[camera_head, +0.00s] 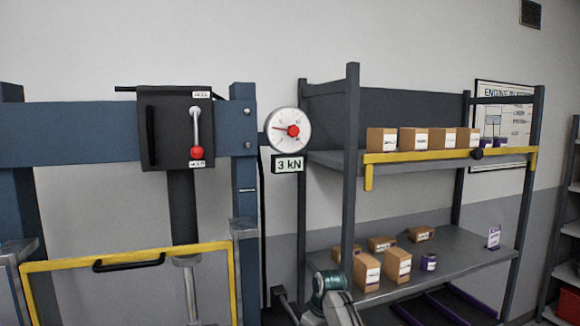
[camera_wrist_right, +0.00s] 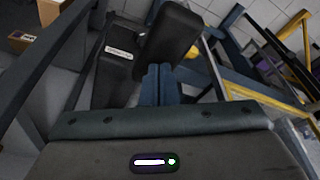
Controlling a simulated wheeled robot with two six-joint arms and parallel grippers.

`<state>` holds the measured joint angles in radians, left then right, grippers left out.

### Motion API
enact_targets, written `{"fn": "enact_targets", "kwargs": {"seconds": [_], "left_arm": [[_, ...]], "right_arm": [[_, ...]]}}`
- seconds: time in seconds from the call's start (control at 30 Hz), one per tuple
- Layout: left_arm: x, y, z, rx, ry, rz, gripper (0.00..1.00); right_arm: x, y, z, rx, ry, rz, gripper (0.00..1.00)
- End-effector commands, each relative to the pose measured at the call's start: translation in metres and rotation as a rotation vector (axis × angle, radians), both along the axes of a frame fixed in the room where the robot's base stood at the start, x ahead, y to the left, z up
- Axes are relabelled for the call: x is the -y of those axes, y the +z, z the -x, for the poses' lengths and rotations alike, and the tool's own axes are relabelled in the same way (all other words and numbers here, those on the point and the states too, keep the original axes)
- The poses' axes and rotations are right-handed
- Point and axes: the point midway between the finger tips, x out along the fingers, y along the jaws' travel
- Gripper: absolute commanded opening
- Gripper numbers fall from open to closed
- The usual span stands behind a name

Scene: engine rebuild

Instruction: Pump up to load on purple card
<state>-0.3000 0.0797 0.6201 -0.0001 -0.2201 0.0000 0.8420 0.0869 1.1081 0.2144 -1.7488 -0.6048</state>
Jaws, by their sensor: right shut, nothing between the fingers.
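The press has a blue frame (camera_head: 90,132) with a dark ram column (camera_head: 183,210). Its round gauge (camera_head: 290,130) has a red centre, and the display (camera_head: 288,165) below reads 3 kN. A small white card with purple print (camera_head: 494,237) stands on the lower shelf; its text is too small to read. My right gripper (camera_wrist_right: 162,72) is shut and empty in the wrist view. A thick black grip (camera_wrist_right: 172,35) and a labelled black block (camera_wrist_right: 118,60) lie just beyond its fingertips; I cannot tell whether they touch. My left gripper is out of view.
A black control box (camera_head: 175,128) carries a lever with a red knob (camera_head: 196,152), knob down. A yellow-framed guard (camera_head: 125,255) crosses the press front. The shelf rack (camera_head: 352,170) holds cartons behind a yellow bar (camera_head: 450,155). My right arm shows at bottom centre.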

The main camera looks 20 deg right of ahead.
Motion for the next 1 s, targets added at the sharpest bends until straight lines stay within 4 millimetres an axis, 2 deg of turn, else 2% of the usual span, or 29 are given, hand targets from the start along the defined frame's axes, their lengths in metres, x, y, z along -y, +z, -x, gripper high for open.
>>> {"fn": "enact_targets", "kwargs": {"seconds": [0.57, 1.0], "left_arm": [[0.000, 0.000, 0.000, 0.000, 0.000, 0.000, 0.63], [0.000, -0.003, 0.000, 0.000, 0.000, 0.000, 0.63]], "right_arm": [[0.000, -0.001, 0.000, 0.000, 0.000, 0.000, 0.00], [0.000, -0.017, 0.000, -0.001, 0.000, 0.000, 0.00]]}}
